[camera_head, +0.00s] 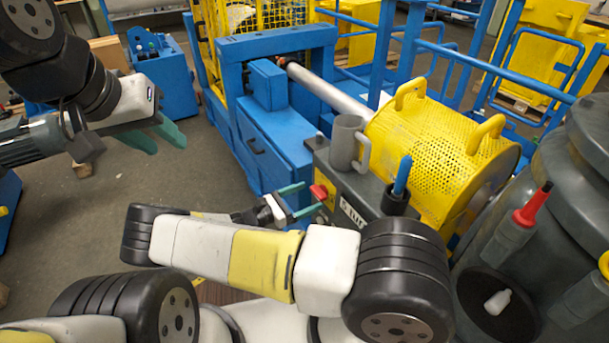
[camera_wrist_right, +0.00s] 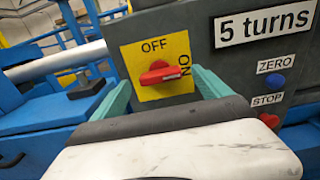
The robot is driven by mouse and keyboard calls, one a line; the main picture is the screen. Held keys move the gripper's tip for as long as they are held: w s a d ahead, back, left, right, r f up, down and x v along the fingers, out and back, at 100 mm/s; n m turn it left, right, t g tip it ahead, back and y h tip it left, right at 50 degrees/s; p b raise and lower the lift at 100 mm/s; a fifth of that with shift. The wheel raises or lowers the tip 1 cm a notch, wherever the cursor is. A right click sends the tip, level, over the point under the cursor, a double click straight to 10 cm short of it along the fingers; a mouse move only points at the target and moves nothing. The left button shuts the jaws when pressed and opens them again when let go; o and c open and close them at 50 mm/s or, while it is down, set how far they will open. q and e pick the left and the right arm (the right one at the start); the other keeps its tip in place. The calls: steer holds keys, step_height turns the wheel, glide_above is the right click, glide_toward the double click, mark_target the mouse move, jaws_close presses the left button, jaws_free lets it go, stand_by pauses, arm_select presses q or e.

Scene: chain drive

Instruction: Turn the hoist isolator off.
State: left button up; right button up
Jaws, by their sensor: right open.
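The hoist isolator is a red rotary knob (camera_wrist_right: 160,73) on a yellow plate (camera_wrist_right: 158,47) marked OFF at the top and ON at the right. Its handle lies roughly horizontal, with one end towards ON. It also shows in the head view as a red knob (camera_head: 319,192) on the dark control box (camera_head: 345,187). My right gripper (camera_head: 309,198) is open in front of it. In the right wrist view, its teal fingers (camera_wrist_right: 163,85) stand either side of the knob, with gaps visible. My left gripper (camera_head: 166,142) is open and empty, far to the left.
The box carries a "5 turns" label (camera_wrist_right: 264,24), a blue ZERO button (camera_wrist_right: 275,81) and a red STOP button (camera_wrist_right: 269,120). A yellow perforated guard (camera_head: 430,145) is behind.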

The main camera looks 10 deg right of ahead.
mark_target(315, 193)
steer(key=shift+x, duration=1.55)
steer(key=c, duration=1.4)
steer(key=shift+o, duration=0.2)
